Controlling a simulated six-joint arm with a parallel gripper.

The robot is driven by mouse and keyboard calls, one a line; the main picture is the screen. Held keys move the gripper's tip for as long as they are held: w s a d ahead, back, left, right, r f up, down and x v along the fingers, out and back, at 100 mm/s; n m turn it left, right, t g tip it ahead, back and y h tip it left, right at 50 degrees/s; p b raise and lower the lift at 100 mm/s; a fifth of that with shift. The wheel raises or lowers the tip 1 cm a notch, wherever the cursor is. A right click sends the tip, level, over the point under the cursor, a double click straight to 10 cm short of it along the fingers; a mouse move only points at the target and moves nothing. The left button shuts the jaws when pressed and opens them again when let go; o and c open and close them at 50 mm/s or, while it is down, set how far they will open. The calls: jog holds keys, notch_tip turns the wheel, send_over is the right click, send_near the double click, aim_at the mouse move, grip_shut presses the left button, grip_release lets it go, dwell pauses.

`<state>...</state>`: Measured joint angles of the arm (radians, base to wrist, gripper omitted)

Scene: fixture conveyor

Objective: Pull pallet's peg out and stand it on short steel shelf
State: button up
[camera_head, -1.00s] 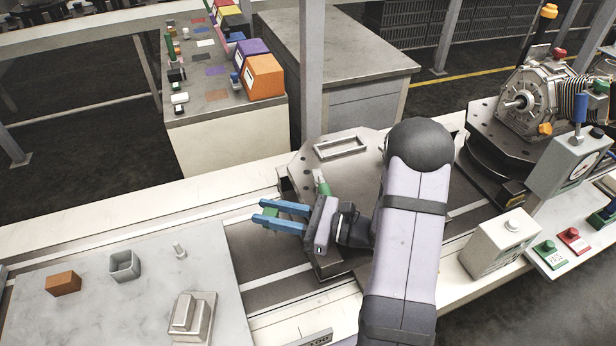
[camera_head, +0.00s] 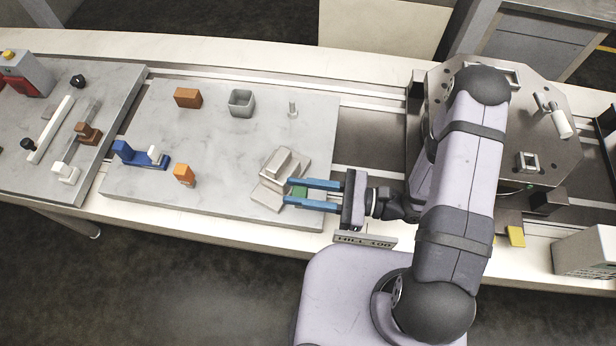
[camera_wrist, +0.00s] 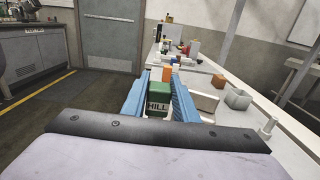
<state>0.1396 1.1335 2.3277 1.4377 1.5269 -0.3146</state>
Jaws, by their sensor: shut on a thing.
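My gripper (camera_head: 312,195) is shut on a green peg (camera_head: 298,191), held between its blue fingers. The fingertips are over or beside the near right edge of a stepped steel block (camera_head: 281,164), which looks like the short steel shelf. I cannot tell whether the peg touches it. The dark eight-sided pallet (camera_head: 560,165) is at the right, partly behind my arm, with a small square socket (camera_head: 528,161) on it.
On the grey plate (camera_head: 210,130) stand a brown block (camera_head: 187,97), a grey open box (camera_head: 241,103), a small steel pin (camera_head: 293,107), an orange block (camera_head: 184,174) and a blue fixture (camera_head: 138,156). A HILL 100 sign (camera_head: 364,240) is below my gripper. The plate's middle is clear.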

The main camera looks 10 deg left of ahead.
dwell(0.4)
jog(key=shift+f+b, duration=2.7)
jog(key=shift+f, duration=0.7)
jog(key=shift+f+b, duration=0.5)
jog(key=shift+f, duration=0.1)
jog(key=o, duration=1.2)
jog(key=shift+c, duration=0.2)
jog(key=shift+d, duration=0.2)
jog(key=d+b, duration=0.1)
jog(key=d, duration=0.4)
jog(key=shift+d+b, duration=0.4)
jog(key=shift+d, duration=0.6)
